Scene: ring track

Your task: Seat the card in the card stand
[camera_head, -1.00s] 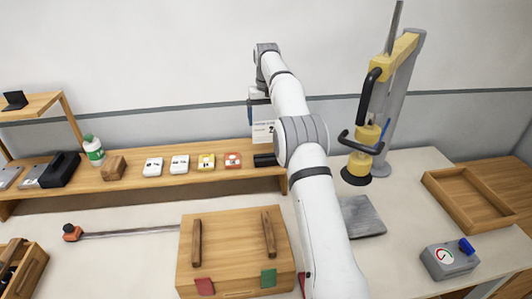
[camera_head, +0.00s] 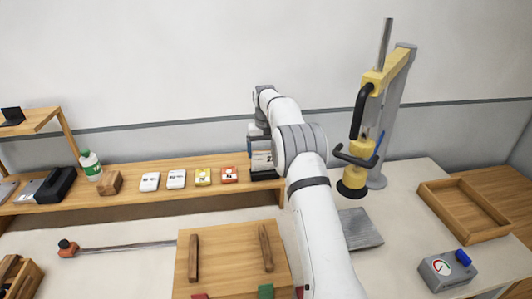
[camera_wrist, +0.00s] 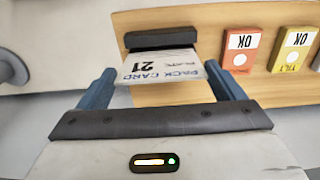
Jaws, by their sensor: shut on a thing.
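The white card (camera_wrist: 155,66), printed "PACK CARD PLATE 21", is held between the two blue fingers of my gripper (camera_wrist: 160,72). The card also shows in the head view (camera_head: 262,160), upright under my gripper (camera_head: 259,138). The black card stand (camera_wrist: 160,38) lies at the card's far edge in the wrist view. In the head view the stand (camera_head: 264,175) is directly below the card at the shelf's right end. The card's lower edge meets the stand or overlaps it in the picture; how deep it sits in the slot is hidden.
An orange-red box (camera_head: 229,175) and a yellow box (camera_head: 203,177) stand left of the stand on the wooden shelf (camera_head: 150,204). A yellow press (camera_head: 361,145) rises to the right. A wooden box with two handles (camera_head: 231,262) is in front.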

